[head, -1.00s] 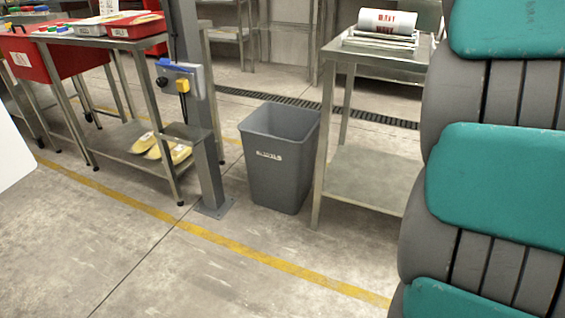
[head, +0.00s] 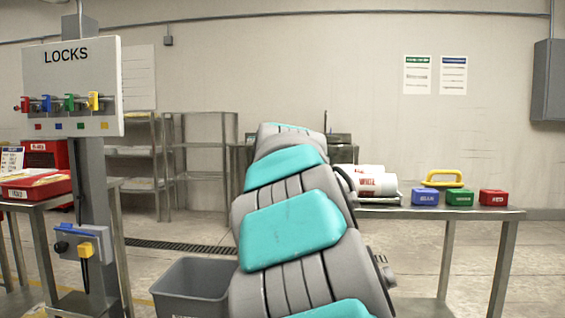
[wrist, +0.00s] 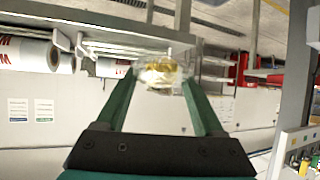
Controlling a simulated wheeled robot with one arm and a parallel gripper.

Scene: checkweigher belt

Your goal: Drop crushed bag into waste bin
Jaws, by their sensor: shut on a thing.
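My gripper (wrist: 162,78) shows in the wrist view with its two green fingers shut on the crushed bag (wrist: 163,74). The bag is clear and crumpled, with something yellow inside, and sits between the fingertips. In the head view my own arm hides the gripper and the bag. The grey waste bin (head: 190,290) stands on the floor at the lower left of the head view, just left of my arm. Its open top shows and its lower part is cut off by the frame. I cannot make out the bin in the wrist view.
A post with a LOCKS board (head: 70,85) stands left of the bin. A steel table (head: 470,212) on the right bears white rolls (head: 372,184) and blue, green and red boxes (head: 459,197). Shelves (head: 200,150) stand behind. A red tray (head: 35,188) is at far left.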

